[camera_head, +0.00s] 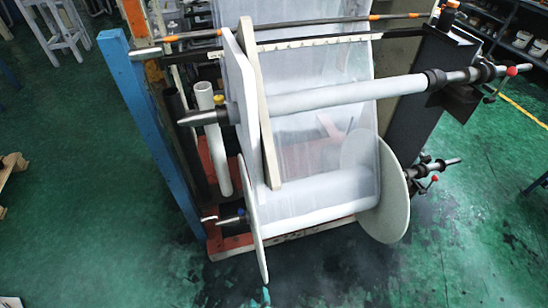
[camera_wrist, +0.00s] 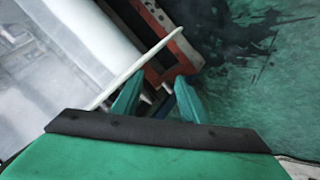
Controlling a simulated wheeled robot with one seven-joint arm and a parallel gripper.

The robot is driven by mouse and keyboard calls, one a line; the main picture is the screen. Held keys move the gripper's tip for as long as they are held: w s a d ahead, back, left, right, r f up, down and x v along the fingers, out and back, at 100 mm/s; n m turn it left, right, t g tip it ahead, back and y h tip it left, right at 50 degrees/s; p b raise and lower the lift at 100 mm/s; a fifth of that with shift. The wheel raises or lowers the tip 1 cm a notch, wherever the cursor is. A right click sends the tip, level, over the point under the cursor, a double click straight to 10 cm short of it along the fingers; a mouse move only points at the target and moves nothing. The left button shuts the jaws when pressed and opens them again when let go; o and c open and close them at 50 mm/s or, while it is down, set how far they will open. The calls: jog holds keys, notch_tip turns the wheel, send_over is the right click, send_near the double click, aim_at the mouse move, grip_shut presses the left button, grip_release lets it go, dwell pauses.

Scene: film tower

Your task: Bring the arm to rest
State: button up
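My gripper (camera_wrist: 160,79) shows in the wrist view as two teal fingers standing apart, with nothing held between them. The pale edge of a round disc (camera_wrist: 145,65) of the film tower passes just beyond the fingers; I cannot tell the exact gap. The film tower's lower roll (camera_head: 315,198) lies between two pale discs in the head view. In the head view only a small teal tip shows at the bottom edge, below the left disc (camera_head: 252,225); it looks like part of my gripper. The rest of my arm is out of that view.
The upper roll (camera_head: 345,95) spans the tower, its shaft ends sticking out on both sides. A blue post (camera_head: 148,130) and a white tube (camera_head: 216,150) stand at left. A red base frame (camera_head: 222,240) lies below. Green floor (camera_head: 460,245) is open at the right and front.

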jog(key=s+d+r+m+t, duration=0.2)
jog(key=s+r+m, duration=0.3)
jog(key=r, duration=0.7)
jog(key=s+d+r+m+t, duration=0.3)
jog(key=s+r, duration=0.6)
jog(key=r, duration=0.3)
jog(key=shift+r+m+t+h, duration=0.4)
jog(key=shift+m+t, duration=0.2)
jog(key=shift+m, duration=0.6)
jog(key=shift+c, duration=1)
jog(key=shift+w, duration=0.15)
jog(key=shift+d, duration=0.15)
